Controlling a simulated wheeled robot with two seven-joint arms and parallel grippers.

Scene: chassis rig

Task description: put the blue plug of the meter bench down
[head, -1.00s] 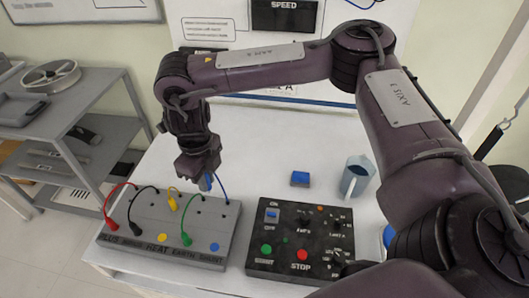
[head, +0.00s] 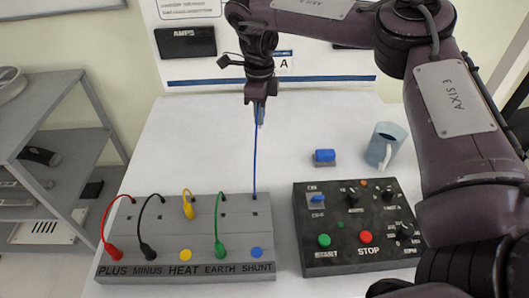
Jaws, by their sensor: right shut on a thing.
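The grey meter bench (head: 215,271) stands at the front left of the white table, labelled PLUS, MINUS, HEAT, EARTH and SHUNT. My right gripper (head: 260,116) is shut on the blue plug (head: 261,120), partly hidden by the fingers, beyond the bench's back edge. A taut blue cable (head: 255,160) runs from it down to the bench's back right. A blue round mark (head: 256,253) is uncovered above SHUNT. The red plug (head: 110,250), black plug (head: 148,251), yellow plug (head: 189,211) and green plug (head: 220,249) are on the bench. My left gripper is out of view.
A black control box (head: 345,262) with START and STOP buttons stands right of the bench. A small blue-topped block (head: 324,157) and a blue-grey mug (head: 385,148) stand behind it. The white table (head: 190,140) is clear behind the bench. A grey shelf (head: 45,120) is at left.

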